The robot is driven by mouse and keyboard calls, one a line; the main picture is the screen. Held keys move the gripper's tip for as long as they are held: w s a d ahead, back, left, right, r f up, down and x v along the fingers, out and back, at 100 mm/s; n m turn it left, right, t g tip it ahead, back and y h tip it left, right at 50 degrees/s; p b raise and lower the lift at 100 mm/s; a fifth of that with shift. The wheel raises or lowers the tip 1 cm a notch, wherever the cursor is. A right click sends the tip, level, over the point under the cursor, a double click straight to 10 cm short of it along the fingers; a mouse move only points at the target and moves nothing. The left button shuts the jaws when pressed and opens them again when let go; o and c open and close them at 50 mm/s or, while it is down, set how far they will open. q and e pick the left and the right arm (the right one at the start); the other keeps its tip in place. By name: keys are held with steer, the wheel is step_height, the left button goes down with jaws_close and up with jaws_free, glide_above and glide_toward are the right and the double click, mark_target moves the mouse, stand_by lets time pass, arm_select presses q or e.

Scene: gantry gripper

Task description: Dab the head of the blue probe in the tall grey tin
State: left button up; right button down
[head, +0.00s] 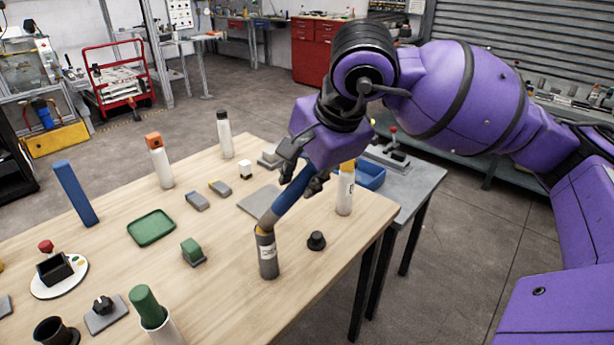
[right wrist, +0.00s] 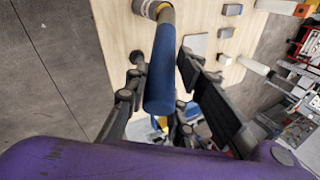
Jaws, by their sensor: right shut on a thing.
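The blue probe (head: 293,196) slants down to the left from my right gripper (head: 304,174), with a grey section towards its lower end. Its lower end meets the mouth of the tall grey tin (head: 267,258), and the head itself is hidden there. The tin stands upright near the table's front right edge and has a pale label. In the right wrist view, the probe (right wrist: 162,65) lies between the fingers of my gripper, and the tin (right wrist: 145,8) shows at the top edge. My right gripper is shut on the probe. My left gripper is not in view.
A small black knobbed piece (head: 316,240) stands right of the tin, and a white bottle with a yellow top (head: 345,190) stands behind it. A flat grey plate (head: 258,201) lies behind the tin.

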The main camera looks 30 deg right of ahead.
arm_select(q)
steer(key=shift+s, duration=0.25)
arm_select(e)
steer(key=shift+r, duration=0.15)
steer(key=shift+r+p, duration=0.4)
steer(key=shift+r, duration=0.3)
step_height(320, 180, up, 2)
steer(key=shift+r+p, duration=0.1)
steer(key=shift+p, duration=0.35)
steer(key=shift+r+p, duration=0.7)
steer(key=shift+r, duration=0.9)
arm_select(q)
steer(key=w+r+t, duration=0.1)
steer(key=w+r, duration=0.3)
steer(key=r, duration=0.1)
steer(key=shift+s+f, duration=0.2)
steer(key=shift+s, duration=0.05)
arm_select(e)
steer(key=shift+f, duration=0.1)
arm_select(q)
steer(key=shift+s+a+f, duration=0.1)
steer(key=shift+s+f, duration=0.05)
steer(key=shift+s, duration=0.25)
